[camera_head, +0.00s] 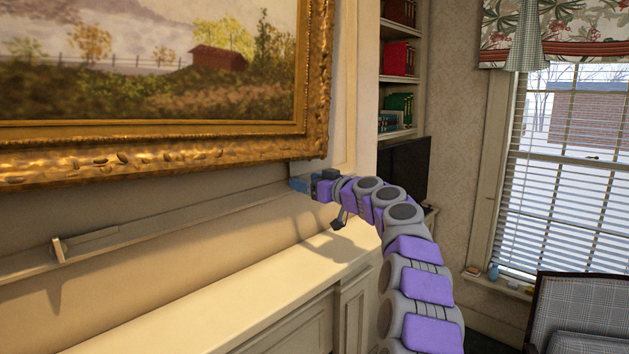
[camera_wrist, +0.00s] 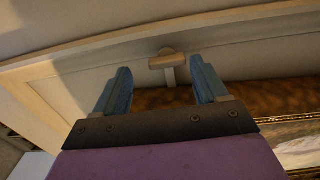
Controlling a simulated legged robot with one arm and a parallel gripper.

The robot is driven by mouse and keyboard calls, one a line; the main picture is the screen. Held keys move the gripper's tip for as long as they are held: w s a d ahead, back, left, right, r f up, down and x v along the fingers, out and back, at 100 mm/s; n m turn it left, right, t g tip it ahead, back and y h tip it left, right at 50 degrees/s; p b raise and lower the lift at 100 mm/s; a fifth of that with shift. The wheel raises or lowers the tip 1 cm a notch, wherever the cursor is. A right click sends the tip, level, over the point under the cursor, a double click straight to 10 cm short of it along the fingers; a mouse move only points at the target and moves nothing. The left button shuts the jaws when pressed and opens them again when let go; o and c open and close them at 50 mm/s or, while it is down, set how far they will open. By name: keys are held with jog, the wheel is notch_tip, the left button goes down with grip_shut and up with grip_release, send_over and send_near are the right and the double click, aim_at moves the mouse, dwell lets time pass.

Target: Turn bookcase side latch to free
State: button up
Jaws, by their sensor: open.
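A small beige latch (camera_wrist: 174,72) shows in the wrist view, fixed to a pale rail (camera_wrist: 255,30). It has a short crossbar on a stem, like a T. My gripper (camera_wrist: 160,65) has its two blue fingers spread, with the latch in the gap between their tips; I cannot tell whether either finger touches it. In the head view my gripper (camera_head: 299,184) is at the right end of the rail under the painting, and hides the latch there. A second similar latch (camera_head: 58,249) with a long pale bar sits at the left of that rail.
The gilt-framed painting (camera_head: 225,152) hangs just above the rail. A pale cabinet top (camera_head: 240,305) lies below, bare. The bookcase (camera_head: 400,135) stands beyond my arm, with a dark screen (camera_head: 410,165) below its shelves. A checked armchair (camera_head: 580,310) is at right.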

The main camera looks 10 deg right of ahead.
jog(key=a, duration=0.2)
jog(key=shift+w+a, duration=0.15)
jog(key=shift+a, duration=0.25)
jog(key=shift+d, duration=1.1)
jog(key=c, duration=0.4)
jog(key=shift+c, duration=0.7)
jog(key=shift+a, duration=0.1)
jog(key=shift+c, duration=0.7)
jog(key=shift+a, duration=0.3)
jog(key=c, duration=0.4)
jog(key=shift+o, duration=0.2)
